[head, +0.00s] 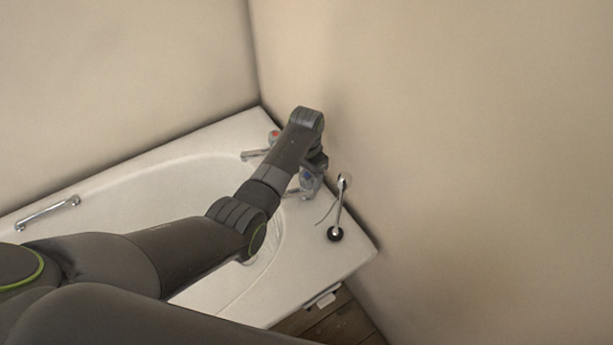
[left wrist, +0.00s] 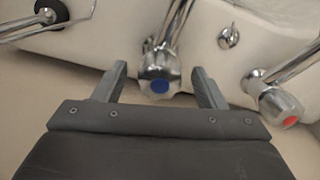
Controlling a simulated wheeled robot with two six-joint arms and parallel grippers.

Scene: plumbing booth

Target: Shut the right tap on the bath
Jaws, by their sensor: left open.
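The bath's right tap, with a blue-marked handle (head: 307,177), stands on the bath's corner rim by the wall. It also shows in the left wrist view as a chrome handle with a blue cap (left wrist: 159,87). My left gripper (left wrist: 160,72) is open, with one finger on each side of this handle and visible gaps between. In the head view my left arm reaches over the bath, and its wrist partly hides the tap and the gripper. The other tap, with a red mark (head: 273,135), also shows in the left wrist view (left wrist: 290,121). My right gripper is out of view.
The beige wall (head: 450,150) is close behind the taps. The white bath (head: 340,262) has a chrome grab handle (head: 47,212) at left.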

